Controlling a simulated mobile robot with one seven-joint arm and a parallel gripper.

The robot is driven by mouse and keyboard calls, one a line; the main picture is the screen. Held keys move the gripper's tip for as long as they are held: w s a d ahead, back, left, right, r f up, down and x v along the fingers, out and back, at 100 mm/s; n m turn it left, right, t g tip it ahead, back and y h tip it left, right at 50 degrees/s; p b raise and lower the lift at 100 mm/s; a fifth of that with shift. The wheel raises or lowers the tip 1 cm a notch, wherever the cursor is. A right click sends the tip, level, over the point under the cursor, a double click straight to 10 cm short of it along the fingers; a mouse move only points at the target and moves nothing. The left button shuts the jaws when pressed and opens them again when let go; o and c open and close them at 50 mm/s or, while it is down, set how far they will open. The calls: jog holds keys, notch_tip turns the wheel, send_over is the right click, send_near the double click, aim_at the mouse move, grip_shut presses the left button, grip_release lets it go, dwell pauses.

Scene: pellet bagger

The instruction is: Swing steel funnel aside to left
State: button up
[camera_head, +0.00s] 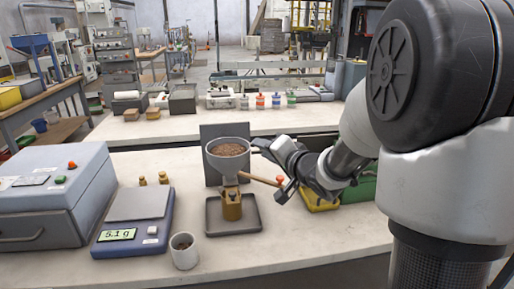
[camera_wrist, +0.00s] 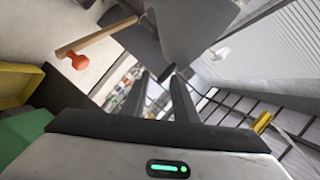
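The steel funnel (camera_head: 228,158) is a grey cone filled with brown pellets. It stands upright above a brass-coloured body (camera_head: 232,205) on a dark square tray. A wooden handle (camera_head: 258,178) points right from below the funnel. In the wrist view, a large grey surface (camera_wrist: 165,25), seemingly the funnel, fills the top middle, with the wooden handle (camera_wrist: 98,36) at upper left. My gripper (camera_head: 266,149) is just right of the funnel rim. Its two fingers (camera_wrist: 162,78) are apart with nothing seen between them. I cannot tell whether they touch the funnel.
A red knob (camera_head: 280,180) is close below my gripper. A scale (camera_head: 137,219) reading 5.1 g, a white cup (camera_head: 184,255) of pellets and two small brass weights stand to the left. A grey upright panel (camera_head: 210,135) is behind the funnel. Yellow and green bins lie right.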

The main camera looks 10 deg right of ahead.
jog(key=shift+w, duration=0.2)
grip_shut()
